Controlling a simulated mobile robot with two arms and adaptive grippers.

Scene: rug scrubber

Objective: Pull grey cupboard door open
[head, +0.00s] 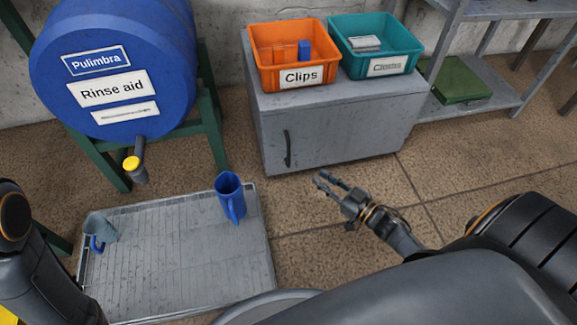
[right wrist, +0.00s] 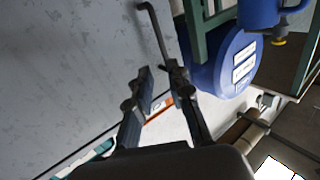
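The grey cupboard (head: 340,130) stands on the floor against the wall. Its door is shut, with a dark vertical bar handle (head: 287,148) near the left edge. The handle also shows in the right wrist view (right wrist: 157,35), beyond my fingertips. My right gripper (head: 320,182) is in front of the door, to the right of and lower than the handle in the head view. Its two fingers (right wrist: 158,74) are apart with nothing between them, and they do not hold the handle. My left gripper is out of view; only part of that arm shows at the left edge.
An orange Clips bin (head: 293,77) and a teal bin (head: 387,66) sit on the cupboard. A blue barrel (head: 165,60) on a green stand is at left. A grey tray (head: 180,265) holds a blue jug (head: 230,198) and a grey-blue mug (head: 99,230). A shelf (head: 500,90) stands at right.

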